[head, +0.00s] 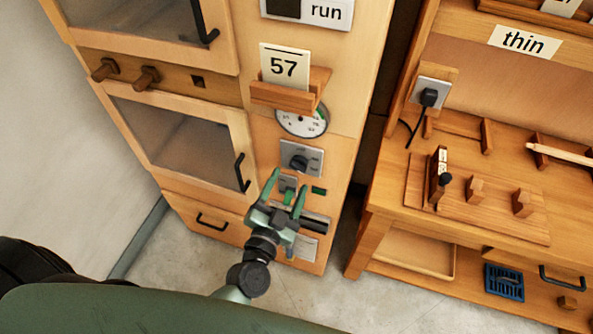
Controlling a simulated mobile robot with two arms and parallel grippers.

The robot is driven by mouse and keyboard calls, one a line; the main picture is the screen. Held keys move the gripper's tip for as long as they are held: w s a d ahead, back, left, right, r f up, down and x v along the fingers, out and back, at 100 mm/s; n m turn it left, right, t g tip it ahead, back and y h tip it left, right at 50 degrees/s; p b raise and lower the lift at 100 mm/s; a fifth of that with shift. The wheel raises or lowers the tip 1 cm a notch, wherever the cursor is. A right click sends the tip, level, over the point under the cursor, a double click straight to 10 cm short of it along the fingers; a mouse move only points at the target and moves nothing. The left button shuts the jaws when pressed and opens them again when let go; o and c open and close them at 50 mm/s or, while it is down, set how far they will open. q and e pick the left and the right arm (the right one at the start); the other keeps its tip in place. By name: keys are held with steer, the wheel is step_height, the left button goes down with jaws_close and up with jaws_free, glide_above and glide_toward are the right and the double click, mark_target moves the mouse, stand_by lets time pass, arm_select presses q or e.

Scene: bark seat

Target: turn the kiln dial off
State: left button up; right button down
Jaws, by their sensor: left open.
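The kiln is a tall wooden cabinet (345,75) with two glazed doors on its left side. On its front panel, a black dial knob (299,161) sits on a grey plate with small marks too small to read. My left gripper (287,183) is open just below the dial, its two green fingers pointing up toward the panel. The dial stands clear of the fingers. My right gripper is not in view.
The lower door (170,140) has a black handle. A workbench (470,225) stands to the right, with a floor gap between.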

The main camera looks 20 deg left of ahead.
mark_target(297, 170)
arm_select(q)
steer(key=w, duration=0.3)
steer(key=shift+w+d, duration=0.3)
steer(key=shift+w, duration=0.25)
jaws_close()
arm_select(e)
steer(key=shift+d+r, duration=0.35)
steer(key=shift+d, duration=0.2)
